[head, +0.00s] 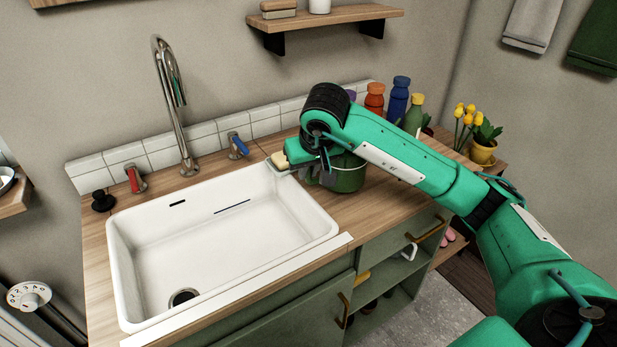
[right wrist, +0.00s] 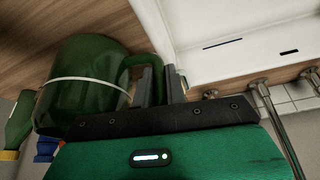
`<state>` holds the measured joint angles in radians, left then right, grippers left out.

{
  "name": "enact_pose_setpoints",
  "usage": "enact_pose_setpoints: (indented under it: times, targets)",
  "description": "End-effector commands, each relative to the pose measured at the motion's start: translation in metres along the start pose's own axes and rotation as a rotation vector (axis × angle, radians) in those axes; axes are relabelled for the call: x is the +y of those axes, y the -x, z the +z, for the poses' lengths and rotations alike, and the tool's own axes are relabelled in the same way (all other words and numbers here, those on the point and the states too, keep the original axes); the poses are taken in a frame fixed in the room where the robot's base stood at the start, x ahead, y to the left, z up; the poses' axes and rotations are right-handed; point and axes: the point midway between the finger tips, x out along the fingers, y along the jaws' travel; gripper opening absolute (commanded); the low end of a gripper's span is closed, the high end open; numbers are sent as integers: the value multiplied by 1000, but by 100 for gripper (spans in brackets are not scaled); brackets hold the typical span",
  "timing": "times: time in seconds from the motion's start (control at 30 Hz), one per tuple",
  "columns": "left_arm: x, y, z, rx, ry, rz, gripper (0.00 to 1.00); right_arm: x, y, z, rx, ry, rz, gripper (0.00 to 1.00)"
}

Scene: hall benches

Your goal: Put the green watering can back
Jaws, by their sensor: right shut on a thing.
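The green watering can (head: 347,176) is at the wooden counter just right of the sink, partly hidden behind my right gripper and arm. In the right wrist view its rounded dark green body (right wrist: 85,75) has a pale band around it. My right gripper (head: 308,171) is at the can's sink side. Its fingers (right wrist: 158,84) are shut on the can's green handle in the right wrist view. I cannot tell whether the can touches the counter. My left gripper is not in view.
The white sink (head: 225,245) with a tall tap (head: 168,85) lies to the left. Red (head: 375,98), blue (head: 398,97) and green (head: 413,116) bottles stand behind my arm. A pot of yellow flowers (head: 482,152) stands at the right. A wall shelf (head: 330,16) hangs above.

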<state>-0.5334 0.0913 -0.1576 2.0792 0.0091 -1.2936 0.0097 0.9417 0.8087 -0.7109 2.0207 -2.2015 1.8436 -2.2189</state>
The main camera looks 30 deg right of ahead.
Motion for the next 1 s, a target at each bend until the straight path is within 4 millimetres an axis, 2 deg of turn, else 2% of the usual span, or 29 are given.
enact_pose_setpoints:
  times: [0.17,0.57,0.6,0.7,1.0]
  targets:
    - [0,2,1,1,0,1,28,0,-19,9,0,0,-1,0]
    - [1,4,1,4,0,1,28,0,-23,10,2,0,0,0]
    - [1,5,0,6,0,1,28,0,-23,10,-1,0,0,17]
    - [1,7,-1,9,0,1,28,0,-23,10,-1,0,0,35]
    - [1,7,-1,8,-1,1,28,0,-22,10,-1,0,0,35]
